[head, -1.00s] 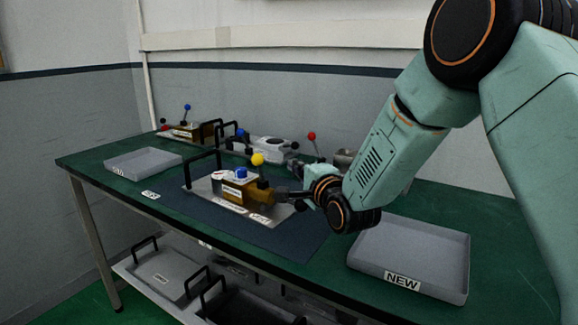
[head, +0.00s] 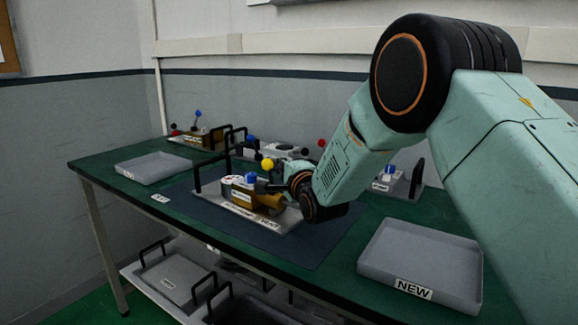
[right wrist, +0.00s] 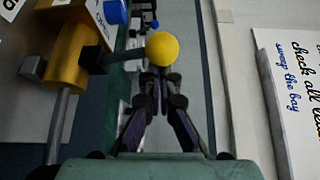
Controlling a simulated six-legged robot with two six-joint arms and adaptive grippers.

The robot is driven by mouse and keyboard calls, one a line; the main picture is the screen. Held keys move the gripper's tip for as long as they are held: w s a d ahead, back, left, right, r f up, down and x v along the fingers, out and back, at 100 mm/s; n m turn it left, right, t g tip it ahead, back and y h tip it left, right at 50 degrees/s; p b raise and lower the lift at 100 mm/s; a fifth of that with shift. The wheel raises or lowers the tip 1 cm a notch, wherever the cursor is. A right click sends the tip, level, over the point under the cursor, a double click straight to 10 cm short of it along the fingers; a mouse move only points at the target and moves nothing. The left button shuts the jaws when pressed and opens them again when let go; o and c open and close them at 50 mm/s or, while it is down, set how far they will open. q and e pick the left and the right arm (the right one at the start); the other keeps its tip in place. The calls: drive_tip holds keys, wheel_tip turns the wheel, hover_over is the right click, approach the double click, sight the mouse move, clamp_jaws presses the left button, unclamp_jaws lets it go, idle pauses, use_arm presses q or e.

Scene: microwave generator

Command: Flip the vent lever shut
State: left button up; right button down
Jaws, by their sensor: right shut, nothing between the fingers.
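The vent lever has a yellow ball (head: 267,163) on a dark stem and stands up from a brass valve body (head: 270,202) on the unit on the mat. In the right wrist view the yellow ball (right wrist: 162,49) is large and close, with its stem running left to the brass body (right wrist: 67,55). My right gripper (head: 267,187) is shut and empty, beside the lever below the ball. In the right wrist view its fingertips (right wrist: 152,75) lie just behind the ball and are partly covered by it; I cannot tell whether they touch. My left gripper is not in view.
The unit's grey plate (head: 240,209) has a black handle (head: 197,178) and a blue knob (head: 251,178). A grey tray marked NEW (head: 425,257) is at front right, another grey tray (head: 152,167) at back left. Other units with levers stand behind.

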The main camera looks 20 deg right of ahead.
drive_tip(key=shift+s+a+r, duration=0.15)
drive_tip(key=shift+s, duration=0.05)
drive_tip(key=shift+w, duration=0.1)
drive_tip(key=shift+a+f, duration=0.2)
drive_tip(key=shift+a, duration=0.05)
drive_tip(key=shift+s+a+n, duration=0.2)
drive_tip(key=shift+s+n, duration=0.1)
drive_tip(key=shift+n, duration=0.1)
drive_tip(key=shift+s+a+t, duration=0.2)
drive_tip(key=shift+s+t, duration=0.05)
drive_tip(key=shift+t, duration=0.05)
drive_tip(key=shift+s+r, duration=0.1)
